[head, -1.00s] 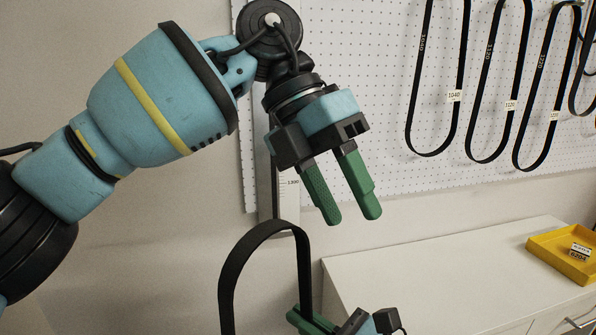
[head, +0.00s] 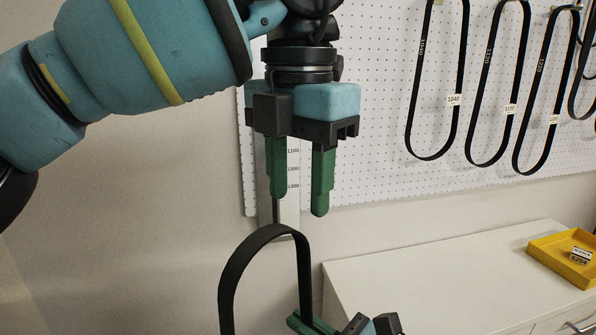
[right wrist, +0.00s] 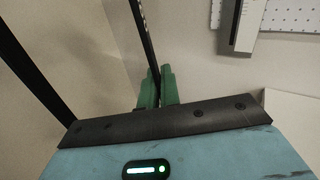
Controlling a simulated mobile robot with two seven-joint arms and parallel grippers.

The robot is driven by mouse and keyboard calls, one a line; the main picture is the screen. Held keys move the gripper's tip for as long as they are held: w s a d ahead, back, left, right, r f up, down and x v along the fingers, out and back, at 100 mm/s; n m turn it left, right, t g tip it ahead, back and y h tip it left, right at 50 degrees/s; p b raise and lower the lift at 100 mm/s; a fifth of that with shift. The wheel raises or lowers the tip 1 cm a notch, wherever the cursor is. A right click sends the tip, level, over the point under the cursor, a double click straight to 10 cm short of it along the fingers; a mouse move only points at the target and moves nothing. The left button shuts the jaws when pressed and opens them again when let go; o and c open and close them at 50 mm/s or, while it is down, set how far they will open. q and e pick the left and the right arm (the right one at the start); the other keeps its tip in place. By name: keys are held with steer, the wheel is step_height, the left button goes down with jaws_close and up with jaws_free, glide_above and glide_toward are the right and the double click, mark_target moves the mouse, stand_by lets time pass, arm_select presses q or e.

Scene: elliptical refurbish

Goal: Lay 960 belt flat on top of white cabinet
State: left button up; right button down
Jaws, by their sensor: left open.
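A black belt loop (head: 235,272) hangs upright at the lower middle of the head view; its number does not show and its lower end is out of frame. My right gripper (head: 306,322) is at the bottom edge, its green fingers shut on the belt's right strand. The right wrist view also shows the belt (right wrist: 146,38) running between those fingers (right wrist: 158,90). My left gripper (head: 299,202) is open and empty, pointing down just above the top of the loop, apart from it. The white cabinet (head: 430,275) is to the right, its top partly in view.
A yellow tray (head: 545,257) with small labelled boxes sits on the cabinet's right part. A pegboard (head: 380,120) behind holds several hanging belts, one labelled 1040. A measuring scale (head: 292,222) stands behind the loop. The cabinet top left of the tray is clear.

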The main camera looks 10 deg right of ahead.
mark_target(298, 251)
arm_select(q)
step_height(298, 251, down, 9)
steer(key=shift+f, duration=0.1)
stand_by(0.3)
steer(key=shift+c, duration=0.3)
jaws_close()
arm_select(e)
steer(key=c, duration=1.5)
jaws_free()
steer(key=shift+c, duration=0.2)
steer(key=shift+r, duration=5)
